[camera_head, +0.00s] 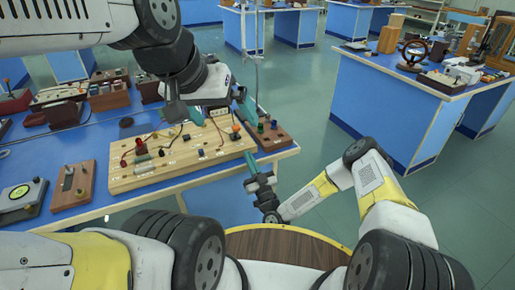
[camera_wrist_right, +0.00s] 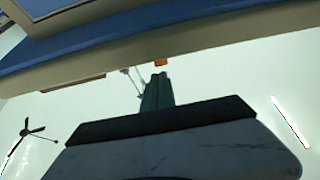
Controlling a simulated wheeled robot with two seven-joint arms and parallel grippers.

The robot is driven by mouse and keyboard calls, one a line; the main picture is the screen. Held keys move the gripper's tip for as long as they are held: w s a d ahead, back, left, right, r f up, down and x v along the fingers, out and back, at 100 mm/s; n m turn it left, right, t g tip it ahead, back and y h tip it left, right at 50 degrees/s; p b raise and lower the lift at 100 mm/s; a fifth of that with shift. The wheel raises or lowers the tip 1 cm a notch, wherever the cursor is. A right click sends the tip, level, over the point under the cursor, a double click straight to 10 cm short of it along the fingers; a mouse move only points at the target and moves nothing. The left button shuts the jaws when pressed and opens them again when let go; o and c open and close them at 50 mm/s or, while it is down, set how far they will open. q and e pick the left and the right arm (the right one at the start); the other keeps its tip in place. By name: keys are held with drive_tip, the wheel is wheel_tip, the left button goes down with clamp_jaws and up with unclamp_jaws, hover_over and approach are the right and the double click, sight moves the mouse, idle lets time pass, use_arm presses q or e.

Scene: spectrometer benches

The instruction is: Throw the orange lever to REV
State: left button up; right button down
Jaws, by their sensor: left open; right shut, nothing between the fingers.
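A small orange piece (camera_head: 236,128) stands near the right end of the pale wooden board (camera_head: 150,180); it appears to be the orange lever, but its position is too small to read. An orange patch (camera_wrist_right: 161,62) also shows just beyond my fingertips in the right wrist view. My left gripper (camera_head: 219,110) is open above the board's far right part, its teal fingers spread and empty. My right gripper (camera_head: 249,159) is shut and empty by the bench's front edge, below and right of the orange piece. Its closed fingers (camera_wrist_right: 157,90) point up in the right wrist view.
The blue bench (camera_head: 220,177) carries the board, a small dark-wood block with terminals (camera_head: 270,137), a wooden switch base (camera_head: 73,186) and a meter (camera_head: 22,198). Another blue bench (camera_head: 385,105) with instruments stands to the right. Green floor lies open between the benches.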

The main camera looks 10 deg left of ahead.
sight(237, 126)
drive_tip(key=x, duration=0.9)
drive_tip(key=shift+w+r, duration=0.15)
drive_tip(key=shift+r, duration=0.15)
drive_tip(key=shift+w+a+r+g+h, duration=0.25)
drive_tip(key=shift+r+g+h, duration=0.35)
drive_tip(key=shift+g, duration=0.3)
drive_tip(key=shift+w+a+r+g+h, duration=0.2)
drive_tip(key=shift+r+g+h, duration=0.15)
drive_tip(key=shift+g, duration=0.2)
drive_tip(key=shift+w+a+r+g+h, duration=0.1)
drive_tip(key=shift+w+r+g+h, duration=0.2)
drive_tip(key=shift+g, duration=0.25)
drive_tip(key=g+h, duration=0.1)
drive_tip(key=w+a+r+g+h, duration=0.1)
drive_tip(key=g, duration=0.1)
drive_tip(key=shift+w, duration=0.2)
drive_tip(key=shift+f, duration=0.25)
drive_tip(key=shift+r, duration=0.15)
drive_tip(key=shift+r, duration=0.7)
